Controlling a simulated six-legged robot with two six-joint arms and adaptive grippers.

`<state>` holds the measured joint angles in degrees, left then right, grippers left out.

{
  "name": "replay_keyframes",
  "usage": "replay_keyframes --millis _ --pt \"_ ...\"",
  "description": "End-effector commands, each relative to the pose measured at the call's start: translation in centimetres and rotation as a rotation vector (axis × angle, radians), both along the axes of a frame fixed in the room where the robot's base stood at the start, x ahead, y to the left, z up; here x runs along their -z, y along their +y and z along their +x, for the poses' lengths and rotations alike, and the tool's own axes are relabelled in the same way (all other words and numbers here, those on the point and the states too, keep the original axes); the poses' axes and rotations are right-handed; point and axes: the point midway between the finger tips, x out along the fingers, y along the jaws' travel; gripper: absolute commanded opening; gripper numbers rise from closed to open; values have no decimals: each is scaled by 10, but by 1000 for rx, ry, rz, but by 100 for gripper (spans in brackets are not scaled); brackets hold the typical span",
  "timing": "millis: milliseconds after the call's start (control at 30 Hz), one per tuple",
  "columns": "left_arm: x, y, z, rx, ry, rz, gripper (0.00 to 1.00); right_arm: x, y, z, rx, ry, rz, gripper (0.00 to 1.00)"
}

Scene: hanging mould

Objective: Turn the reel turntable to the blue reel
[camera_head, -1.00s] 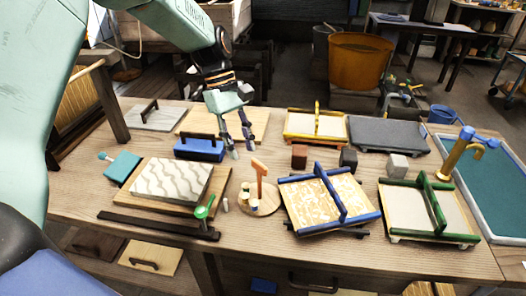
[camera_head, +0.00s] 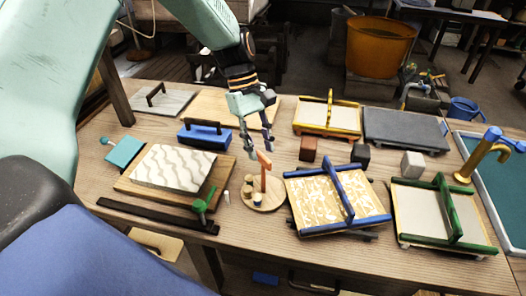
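The reel turntable (camera_head: 268,203) is a small round wooden disc on the table, with an orange-red upright handle (camera_head: 264,172) rising from it. Small reels (camera_head: 248,186) stand on its left side, one pale tan and one whitish with a dark part. I cannot make out a clearly blue reel at this size. My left gripper (camera_head: 257,150) hangs just above the handle's top, fingers pointing down and apart. It looks open, with nothing between the fingers. Whether a finger touches the handle is unclear. My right gripper is not in view.
A wavy-patterned block (camera_head: 173,168) on a board lies left, with a green-handled tool (camera_head: 203,203) beside it. A blue-framed mould (camera_head: 335,200) stands close right of the turntable. Bare table lies in front.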

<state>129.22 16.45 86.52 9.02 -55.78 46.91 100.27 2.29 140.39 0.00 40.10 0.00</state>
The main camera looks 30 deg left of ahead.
Motion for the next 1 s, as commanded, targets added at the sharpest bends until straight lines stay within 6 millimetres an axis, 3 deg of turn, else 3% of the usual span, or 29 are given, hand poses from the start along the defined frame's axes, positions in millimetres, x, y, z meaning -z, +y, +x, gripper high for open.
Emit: replay_keyframes --millis 200,500,900,1000 --pt "19 -7 -2 1 0 1 34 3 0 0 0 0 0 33" --pt "21 -8 0 1 -2 0 34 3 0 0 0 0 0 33" --pt "21 -8 1 0 -1 1 1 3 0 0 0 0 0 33" --pt "20 -8 1 0 -1 0 0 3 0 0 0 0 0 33"
